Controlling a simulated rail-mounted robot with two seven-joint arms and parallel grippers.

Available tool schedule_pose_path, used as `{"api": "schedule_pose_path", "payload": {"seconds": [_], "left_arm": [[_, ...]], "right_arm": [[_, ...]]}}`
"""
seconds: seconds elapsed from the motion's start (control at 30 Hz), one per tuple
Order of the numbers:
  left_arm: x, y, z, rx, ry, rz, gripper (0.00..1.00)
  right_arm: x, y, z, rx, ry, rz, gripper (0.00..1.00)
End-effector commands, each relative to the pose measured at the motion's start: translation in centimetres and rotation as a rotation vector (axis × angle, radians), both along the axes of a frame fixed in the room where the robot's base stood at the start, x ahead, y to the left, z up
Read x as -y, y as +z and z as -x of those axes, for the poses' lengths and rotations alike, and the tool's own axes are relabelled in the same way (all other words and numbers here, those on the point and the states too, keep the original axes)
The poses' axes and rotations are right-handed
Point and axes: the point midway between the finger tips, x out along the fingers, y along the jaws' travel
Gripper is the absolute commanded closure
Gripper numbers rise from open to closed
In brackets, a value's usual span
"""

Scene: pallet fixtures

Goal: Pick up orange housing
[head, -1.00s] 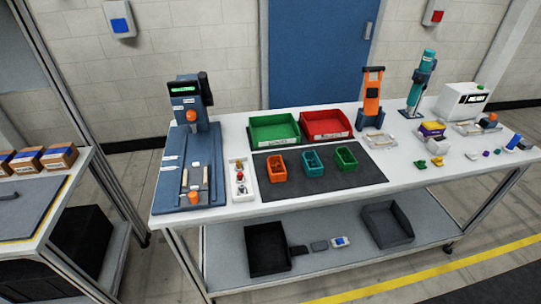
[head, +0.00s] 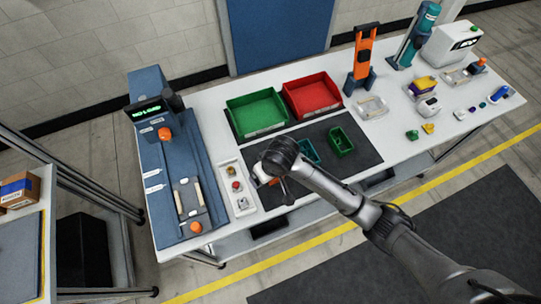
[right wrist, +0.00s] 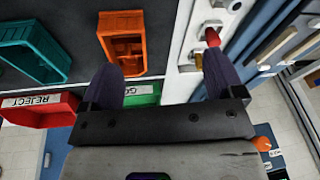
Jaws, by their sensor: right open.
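The orange housing is an open-topped box on the dark mat. In the right wrist view the orange housing (right wrist: 107,40) lies just beyond the left-hand fingertip, off to the left of the middle of the jaws. In the head view my arm hides most of it. My right gripper (right wrist: 160,68) is open and empty, with its two dark fingers spread apart above the mat edge and white table. In the head view the right gripper (head: 276,182) is over the left part of the mat. My left gripper is not in view.
A teal housing (head: 309,152) and a green housing (head: 341,143) sit right of the orange one. Green (head: 256,110) and red (head: 313,95) bins stand behind. A white tray (head: 238,190) with small parts and a blue press fixture (head: 177,175) are left.

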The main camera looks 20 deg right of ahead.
Motion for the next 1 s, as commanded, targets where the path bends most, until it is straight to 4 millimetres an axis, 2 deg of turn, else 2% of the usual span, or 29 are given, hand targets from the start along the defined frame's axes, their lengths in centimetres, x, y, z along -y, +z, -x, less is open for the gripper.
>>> {"api": "schedule_pose_path", "payload": {"seconds": [0.03,0.1,0.3,0.4,0.53,0.8,1.0], "left_arm": [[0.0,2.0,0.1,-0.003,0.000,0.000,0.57],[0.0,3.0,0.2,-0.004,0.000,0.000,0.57],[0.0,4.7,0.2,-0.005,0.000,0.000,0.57],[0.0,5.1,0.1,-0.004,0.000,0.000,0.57],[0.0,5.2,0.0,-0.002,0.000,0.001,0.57],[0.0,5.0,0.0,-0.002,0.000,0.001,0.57],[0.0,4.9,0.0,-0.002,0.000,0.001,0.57]], "right_arm": [[0.5,2.2,-1.4,-0.035,-0.027,0.024,0.13],[1.2,3.4,-2.7,-0.086,-0.069,0.049,0.13],[3.2,5.9,-5.3,-0.179,-0.176,0.102,0.13],[3.8,6.4,-5.9,-0.201,-0.208,0.114,0.13],[4.1,5.4,-6.2,-0.217,-0.228,0.122,0.13],[4.1,0.7,-6.2,-0.217,-0.228,0.123,0.13],[4.1,-1.3,-6.2,-0.214,-0.227,0.120,0.13]]}}
